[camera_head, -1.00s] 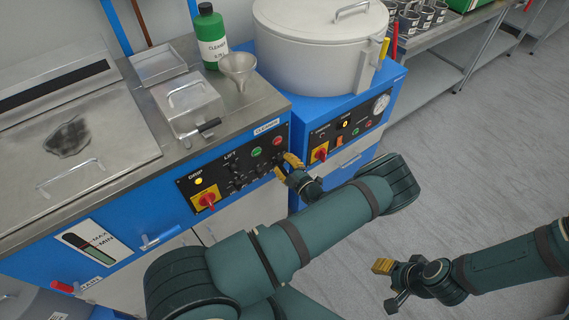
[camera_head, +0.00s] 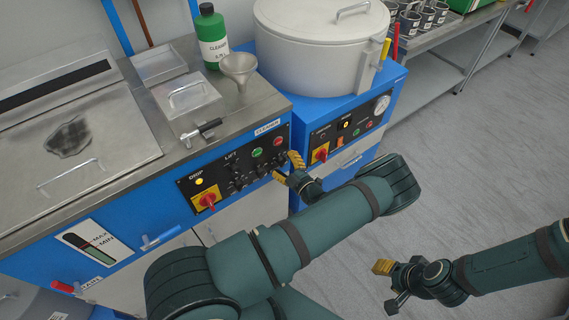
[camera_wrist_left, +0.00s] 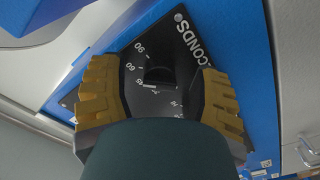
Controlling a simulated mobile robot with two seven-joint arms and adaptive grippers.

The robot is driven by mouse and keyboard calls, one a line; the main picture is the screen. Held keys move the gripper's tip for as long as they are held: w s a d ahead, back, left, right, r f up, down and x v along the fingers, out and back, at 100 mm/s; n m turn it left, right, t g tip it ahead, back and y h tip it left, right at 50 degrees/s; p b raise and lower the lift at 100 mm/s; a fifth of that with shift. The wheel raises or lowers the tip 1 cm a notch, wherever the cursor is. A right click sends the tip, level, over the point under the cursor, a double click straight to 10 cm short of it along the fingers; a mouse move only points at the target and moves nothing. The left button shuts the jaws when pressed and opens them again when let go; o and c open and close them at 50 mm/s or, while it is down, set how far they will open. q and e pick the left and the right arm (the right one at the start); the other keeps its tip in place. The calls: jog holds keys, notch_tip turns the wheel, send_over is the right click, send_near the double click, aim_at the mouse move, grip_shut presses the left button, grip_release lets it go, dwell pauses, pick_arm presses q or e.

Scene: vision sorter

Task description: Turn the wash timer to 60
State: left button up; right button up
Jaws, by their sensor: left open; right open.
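In the left wrist view, a dark knob (camera_wrist_left: 160,74) sits on a black dial plate with white marks 90 and 60 and a label ending in "CONDS". Smaller marks lie below 60, and the pointer's setting is hard to read. My left gripper (camera_head: 288,168) is open at the right end of the blue machine's black control panel (camera_head: 232,172). Its yellow fingers (camera_wrist_left: 161,98) stand apart on either side of the knob in the wrist view. In the head view the gripper hides the knob. My right gripper (camera_head: 388,284) is open and empty above the floor.
The panel also has a red-and-yellow switch (camera_head: 207,201), a green button (camera_head: 257,152) and a red button (camera_head: 277,140). A second blue machine (camera_head: 394,92) with a large pot (camera_head: 320,50) stands to the right.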

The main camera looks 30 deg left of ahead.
pick_arm(q)
jog(key=v, duration=1.2)
